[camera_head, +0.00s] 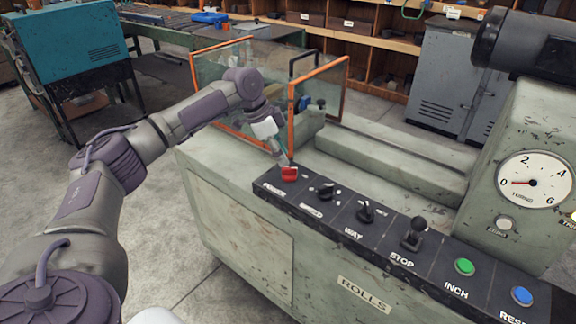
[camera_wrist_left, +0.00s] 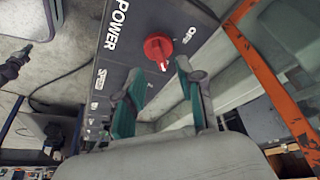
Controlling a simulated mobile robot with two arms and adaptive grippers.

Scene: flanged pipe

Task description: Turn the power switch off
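The power switch is a red rotary knob (camera_head: 289,174) at the left end of the black control panel (camera_head: 345,228). In the left wrist view the knob (camera_wrist_left: 157,47) sits beside the word POWER, and its white mark points down toward my gripper. A small white label (camera_wrist_left: 188,34) is to its right. My left gripper (camera_head: 282,158) is just above the knob in the head view. In the left wrist view its two teal-padded fingers (camera_wrist_left: 157,90) are apart, with the knob just beyond their tips. Contact with the knob cannot be told. My right gripper is out of view.
The panel also carries black selector knobs (camera_head: 326,188), a lever (camera_head: 413,234), a green button (camera_head: 464,267) and a blue button (camera_head: 522,296). An orange-framed clear guard (camera_head: 291,118) stands close behind my left gripper. A gauge (camera_head: 534,181) is at the right.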

